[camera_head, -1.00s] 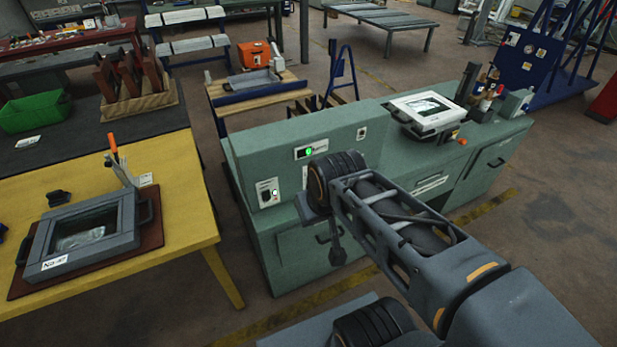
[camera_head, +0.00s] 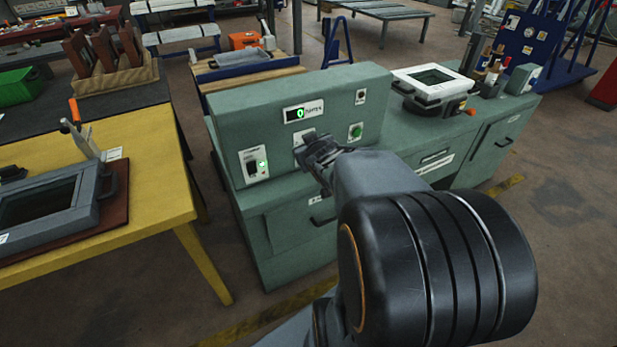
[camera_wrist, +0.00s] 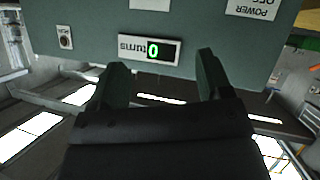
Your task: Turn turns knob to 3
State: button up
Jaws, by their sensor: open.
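The turns display (camera_head: 303,113) is on the upright face of the green cabinet and shows a green 0. In the wrist view the same display (camera_wrist: 150,50) appears upside down, ahead of my fingers. A pale plate (camera_head: 304,137) sits just below the display in the head view, partly covered by my gripper. I cannot make out the turns knob; that spot is behind my gripper in the head view. My gripper (camera_wrist: 162,72) is open, with its two fingers apart and nothing seen between them. In the head view my gripper (camera_head: 318,150) is close in front of the panel; contact cannot be told.
A power switch (camera_head: 254,164) with a green light is left on the panel. A green button (camera_head: 356,131) and a small dark button (camera_head: 361,97) are to the right. A yellow table (camera_head: 150,195) stands left. A white-framed device (camera_head: 435,84) sits on the cabinet top.

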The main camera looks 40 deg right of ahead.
jog(key=d+f+n+t+y+b, duration=0.1)
jog(key=d+f+t+y+b, duration=0.2)
jog(key=f+b, duration=0.35)
jog(key=d+f+n+t+b, duration=0.25)
jog(key=d+f+b, duration=0.2)
jog(key=f, duration=0.35)
jog(key=shift+m+t, duration=0.35)
jog(key=shift+t, duration=0.1)
jog(key=w+b, duration=0.1)
jog(key=w, duration=0.3)
jog(key=w+b, duration=0.1)
jog(key=w, duration=0.3)
jog(key=w+d, duration=0.1)
jog(key=w, duration=0.3)
jog(key=shift+w+b, duration=0.1)
jog(key=shift+b, duration=0.3)
jog(key=c, duration=0.9)
